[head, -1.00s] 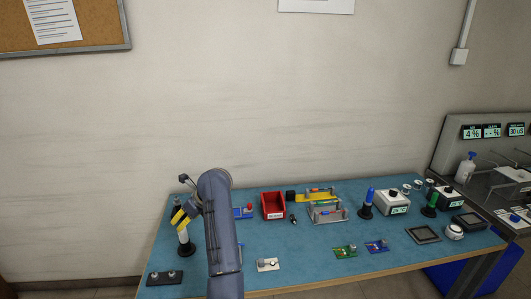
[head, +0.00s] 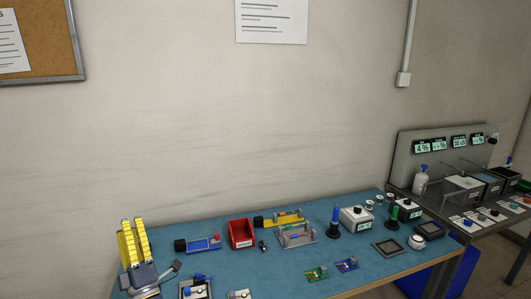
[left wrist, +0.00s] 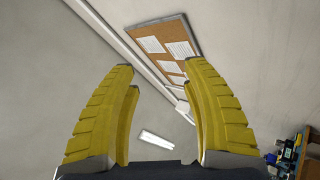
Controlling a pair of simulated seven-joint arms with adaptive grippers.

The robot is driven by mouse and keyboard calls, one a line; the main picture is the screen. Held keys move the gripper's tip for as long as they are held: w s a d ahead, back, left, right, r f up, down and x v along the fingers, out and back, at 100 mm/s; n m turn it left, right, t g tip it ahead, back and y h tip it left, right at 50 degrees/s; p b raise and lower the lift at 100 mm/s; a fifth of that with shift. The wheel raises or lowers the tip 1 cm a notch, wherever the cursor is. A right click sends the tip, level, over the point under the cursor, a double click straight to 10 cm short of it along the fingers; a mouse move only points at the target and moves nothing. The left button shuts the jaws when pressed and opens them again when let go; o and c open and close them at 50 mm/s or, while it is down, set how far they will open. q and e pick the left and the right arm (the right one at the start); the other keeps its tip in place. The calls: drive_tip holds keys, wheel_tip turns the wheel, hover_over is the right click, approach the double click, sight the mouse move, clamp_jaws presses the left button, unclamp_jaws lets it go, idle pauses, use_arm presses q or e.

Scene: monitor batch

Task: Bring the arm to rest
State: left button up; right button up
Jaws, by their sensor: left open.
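My left gripper (head: 132,224) is at the lower left of the head view, over the left end of the blue-topped bench (head: 345,258). Its yellow fingers point up, apart and empty. In the left wrist view the two fingers (left wrist: 159,68) stand wide open with nothing between them. Beyond them are wall, a ceiling light and a cork board. Most of my left arm is out of the head view. My right gripper is not in view.
On the bench are a red bin (head: 241,234), a metal fixture (head: 297,236), a blue-handled tool in a stand (head: 334,222), a white box with a display (head: 356,219) and small green (head: 317,273) and blue (head: 347,265) boards. A side station (head: 440,165) stands at the right.

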use_arm(q)
drive_tip(key=s+d+f+m+h, duration=0.1)
drive_tip(key=d+f+m+h, duration=0.95)
drive_tip(key=m+h, duration=0.55)
drive_tip(key=s+d+f+m+g, duration=0.3)
drive_tip(key=s+f+m+g, duration=0.3)
drive_tip(key=f, duration=0.4)
drive_tip(key=s+a+f+m+g+y, duration=0.25)
drive_tip(key=s+f+m+g, duration=0.25)
drive_tip(key=s+f, duration=0.6)
drive_tip(key=s+a+f+m+g+y, duration=0.2)
drive_tip(key=s+a+g+y, duration=0.2)
drive_tip(key=s+a, duration=0.5)
drive_tip(key=s+d+f+g+h, duration=0.1)
drive_tip(key=s+d+f, duration=0.15)
drive_tip(key=f, duration=0.85)
drive_tip(key=s+d+f+g+h, duration=0.1)
drive_tip(key=s+d+f, duration=0.15)
drive_tip(key=f, duration=0.95)
drive_tip(key=s+d+f+g+h, duration=0.1)
drive_tip(key=d+f+h, duration=0.15)
drive_tip(key=f, duration=0.85)
drive_tip(key=s+f+n+g, duration=0.2)
drive_tip(key=s+f+n, duration=0.1)
drive_tip(key=s+f, duration=1.5)
drive_tip(key=s, duration=0.2)
drive_tip(key=shift+s+f+h, duration=0.15)
drive_tip(key=shift+s+h, duration=0.15)
drive_tip(key=shift+s, duration=0.1)
